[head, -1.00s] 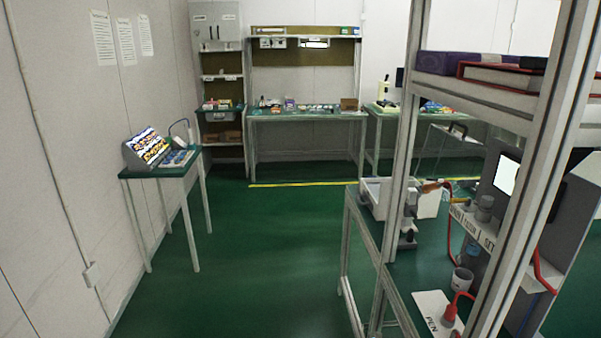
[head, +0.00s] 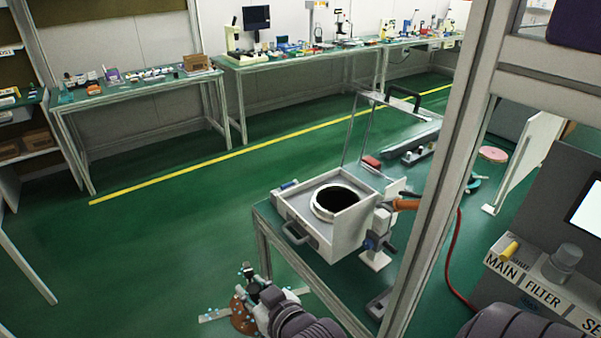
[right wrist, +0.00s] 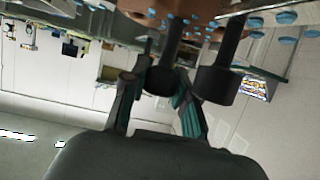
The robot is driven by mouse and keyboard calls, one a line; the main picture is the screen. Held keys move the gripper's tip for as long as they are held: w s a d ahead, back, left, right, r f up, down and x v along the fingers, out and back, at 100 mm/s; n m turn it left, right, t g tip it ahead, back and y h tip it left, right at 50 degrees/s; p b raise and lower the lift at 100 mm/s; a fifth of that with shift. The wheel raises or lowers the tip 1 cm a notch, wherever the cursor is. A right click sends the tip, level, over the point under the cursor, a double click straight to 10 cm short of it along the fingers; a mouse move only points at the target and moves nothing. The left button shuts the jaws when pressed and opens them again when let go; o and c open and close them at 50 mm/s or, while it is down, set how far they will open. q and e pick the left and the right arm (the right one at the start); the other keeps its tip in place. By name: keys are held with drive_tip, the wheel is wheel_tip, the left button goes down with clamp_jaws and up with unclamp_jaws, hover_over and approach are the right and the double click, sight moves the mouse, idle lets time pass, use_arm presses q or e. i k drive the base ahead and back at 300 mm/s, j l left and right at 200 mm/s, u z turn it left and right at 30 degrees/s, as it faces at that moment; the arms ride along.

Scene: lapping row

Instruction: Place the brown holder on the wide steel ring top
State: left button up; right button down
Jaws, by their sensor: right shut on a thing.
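The wide steel ring (head: 338,202) is a bright round rim with a dark opening, set in the top of a pale box-like unit on the green bench. My right gripper (head: 256,290) is shut on the brown holder (head: 242,316), which has a brown disc, pale metal arms and small blue studs. The holder is in front of and to the left of the ring in the head view, apart from it. In the right wrist view the fingers (right wrist: 158,92) close around a dark post of the holder (right wrist: 190,10); its brown underside fills the top. My left gripper is not seen.
A grey frame upright (head: 440,180) stands just right of the ring unit. A clear panel (head: 358,125) rises behind it. A labelled panel (head: 540,290) with knobs is at lower right. The green floor to the left is open.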

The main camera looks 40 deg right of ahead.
sight(337, 203)
drive_tip(key=i, duration=2.2)
drive_tip(key=i+z, duration=0.4)
drive_tip(key=i+j+z, duration=0.2)
drive_tip(key=i+z, duration=0.2)
drive_tip(key=i+j+z, duration=0.25)
drive_tip(key=z, duration=2.4)
drive_tip(key=i+z, duration=0.35)
drive_tip(key=i, duration=0.15)
